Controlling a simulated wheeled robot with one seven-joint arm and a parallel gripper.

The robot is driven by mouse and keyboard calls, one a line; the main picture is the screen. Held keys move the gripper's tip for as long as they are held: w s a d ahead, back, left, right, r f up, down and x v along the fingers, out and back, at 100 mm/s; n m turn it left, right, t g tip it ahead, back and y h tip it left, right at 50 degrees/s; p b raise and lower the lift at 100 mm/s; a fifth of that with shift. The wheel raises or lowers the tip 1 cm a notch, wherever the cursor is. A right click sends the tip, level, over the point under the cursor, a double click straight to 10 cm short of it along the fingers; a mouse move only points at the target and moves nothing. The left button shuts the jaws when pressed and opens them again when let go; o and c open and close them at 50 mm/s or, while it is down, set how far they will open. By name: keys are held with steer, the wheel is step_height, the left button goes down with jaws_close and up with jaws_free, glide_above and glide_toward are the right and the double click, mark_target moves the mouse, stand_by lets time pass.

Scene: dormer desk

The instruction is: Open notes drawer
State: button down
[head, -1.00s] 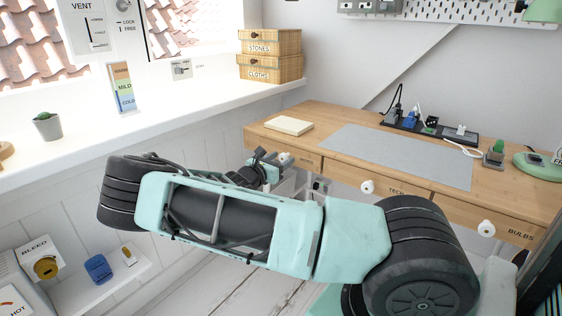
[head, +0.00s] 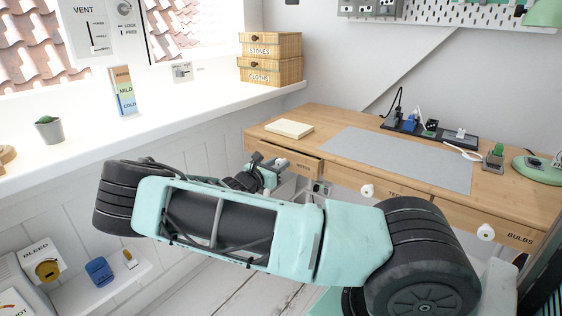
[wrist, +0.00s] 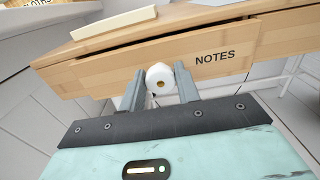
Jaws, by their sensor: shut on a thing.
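The notes drawer (wrist: 110,67) shows in the wrist view as a wooden front labelled NOTES. A dark gap runs above its front, so it stands slightly pulled out. Its round white knob (wrist: 160,76) sits between the two grey fingers of my gripper (wrist: 159,90), which is shut on it. In the head view the same drawer (head: 305,164) is the left one of the desk, partly hidden by my arm. My gripper (head: 279,168) is at its front there, and the knob is mostly hidden.
The desk top (head: 300,145) holds a cream notepad (head: 289,128) and a grey mat (head: 400,158). The neighbouring drawers, the middle one with a knob (head: 367,191) and BULBS (head: 518,238), look shut. The white sill (head: 190,115) runs along the left.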

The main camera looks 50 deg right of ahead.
steer(key=s+a+p, duration=0.2)
steer(key=a+p, duration=0.4)
steer(key=a, duration=2)
steer(key=shift+a, duration=0.25)
steer(key=shift+s, duration=0.1)
steer(key=c, duration=1)
jaws_free()
steer(key=shift+c, duration=0.2)
steer(key=s+a, duration=0.1)
steer(key=a, duration=1.6)
steer(key=shift+s+a, duration=0.15)
steer(key=shift+a, duration=0.05)
